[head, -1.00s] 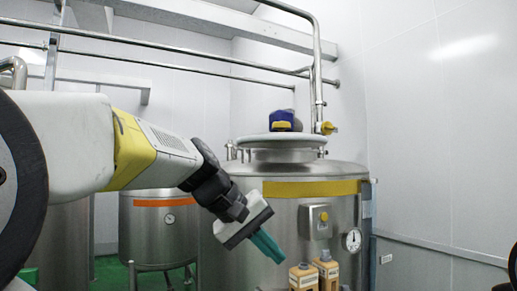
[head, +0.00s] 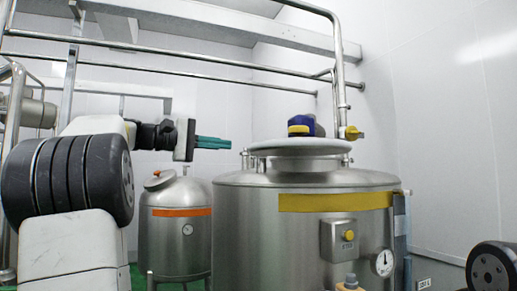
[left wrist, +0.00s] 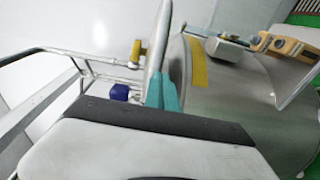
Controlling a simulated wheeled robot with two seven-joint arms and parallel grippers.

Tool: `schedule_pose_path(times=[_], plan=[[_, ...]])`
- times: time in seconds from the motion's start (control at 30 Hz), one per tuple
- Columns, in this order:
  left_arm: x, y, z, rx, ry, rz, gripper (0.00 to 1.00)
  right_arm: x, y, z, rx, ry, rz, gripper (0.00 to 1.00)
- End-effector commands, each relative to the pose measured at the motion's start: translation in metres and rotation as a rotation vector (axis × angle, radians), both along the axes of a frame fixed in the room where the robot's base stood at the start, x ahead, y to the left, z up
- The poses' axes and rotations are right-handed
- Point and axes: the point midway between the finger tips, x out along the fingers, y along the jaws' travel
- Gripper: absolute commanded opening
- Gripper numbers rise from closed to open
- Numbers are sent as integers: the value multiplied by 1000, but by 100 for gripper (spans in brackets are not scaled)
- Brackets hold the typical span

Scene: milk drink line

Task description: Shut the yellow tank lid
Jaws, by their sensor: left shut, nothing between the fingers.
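The yellow tank is the large steel tank with a yellow band (head: 335,202), right of centre in the head view. Its round lid (head: 300,148) lies about level over the neck (head: 300,165); I cannot tell if it is fully seated. My left gripper (head: 229,143), with teal fingers, is shut and empty, pointing right at about lid height. In the head view it appears left of the lid's rim, apart from it. In the left wrist view the fingers (left wrist: 162,92) overlap the end of the edge-on lid (left wrist: 159,45); contact is unclear. My right gripper is out of view.
A blue and yellow part (head: 303,125) shows above the lid. A smaller tank with an orange band (head: 181,212) stands behind at left. Pipes run overhead and rise behind the lid.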

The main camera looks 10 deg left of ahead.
Motion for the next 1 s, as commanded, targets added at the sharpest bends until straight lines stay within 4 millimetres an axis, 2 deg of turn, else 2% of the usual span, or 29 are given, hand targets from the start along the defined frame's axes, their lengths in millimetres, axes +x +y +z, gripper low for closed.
schedule_pose_path(times=[0.2, 0.4, 1.0], plan=[[29, -37, -2, 0, 0, -4, 0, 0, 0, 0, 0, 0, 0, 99], [46, -56, -4, 1, 1, -1, 0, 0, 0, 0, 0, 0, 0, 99], [51, -66, -4, 2, 0, 6, 0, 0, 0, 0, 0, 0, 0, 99]])
